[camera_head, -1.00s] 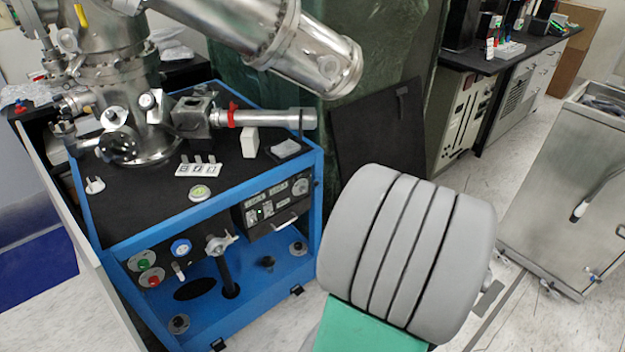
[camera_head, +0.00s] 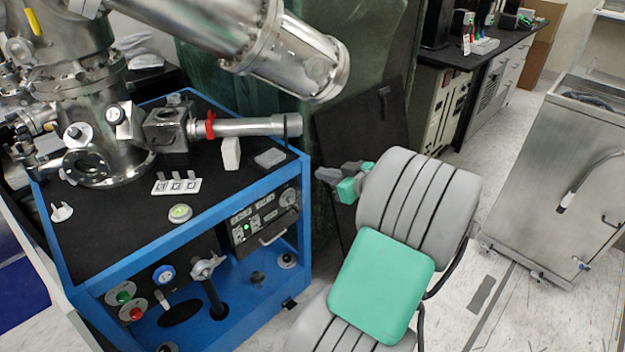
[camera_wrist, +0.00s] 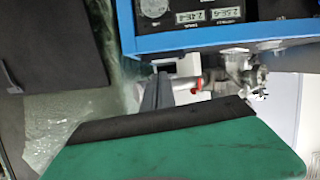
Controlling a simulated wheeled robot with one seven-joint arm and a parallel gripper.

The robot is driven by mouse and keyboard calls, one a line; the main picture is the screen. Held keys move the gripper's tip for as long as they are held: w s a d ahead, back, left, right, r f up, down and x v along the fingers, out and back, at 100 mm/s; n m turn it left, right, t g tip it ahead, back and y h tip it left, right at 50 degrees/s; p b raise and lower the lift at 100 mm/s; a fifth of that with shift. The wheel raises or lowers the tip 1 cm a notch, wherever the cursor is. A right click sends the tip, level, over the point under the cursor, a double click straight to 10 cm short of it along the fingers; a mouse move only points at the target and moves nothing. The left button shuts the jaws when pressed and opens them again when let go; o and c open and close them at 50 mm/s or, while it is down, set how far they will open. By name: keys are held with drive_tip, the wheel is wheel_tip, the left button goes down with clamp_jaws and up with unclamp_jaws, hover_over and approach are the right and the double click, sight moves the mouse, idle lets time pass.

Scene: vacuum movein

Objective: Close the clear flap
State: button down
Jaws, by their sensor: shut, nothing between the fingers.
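A thick metal tube with a pale, glassy-looking end (camera_head: 318,72) slants down at the top middle of the head view. A clear flap is not plain to make out, so I cannot tell how far one stands open. My gripper (camera_head: 324,174) is below that end, to the right of the blue frame, in the head view. It also shows in the wrist view (camera_wrist: 158,80), its dark fingers together and empty. It appears to touch nothing.
The blue-framed cart (camera_head: 245,195) carries metal vacuum parts, and a thinner metal tube (camera_head: 250,127) juts right over its edge. A black panel (camera_head: 365,125) stands behind my arm. A steel cabinet (camera_head: 550,180) is at the right. Floor between it and my arm is clear.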

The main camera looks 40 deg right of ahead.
drive_tip(key=w+f, duration=0.7)
drive_tip(key=shift+w, duration=0.35)
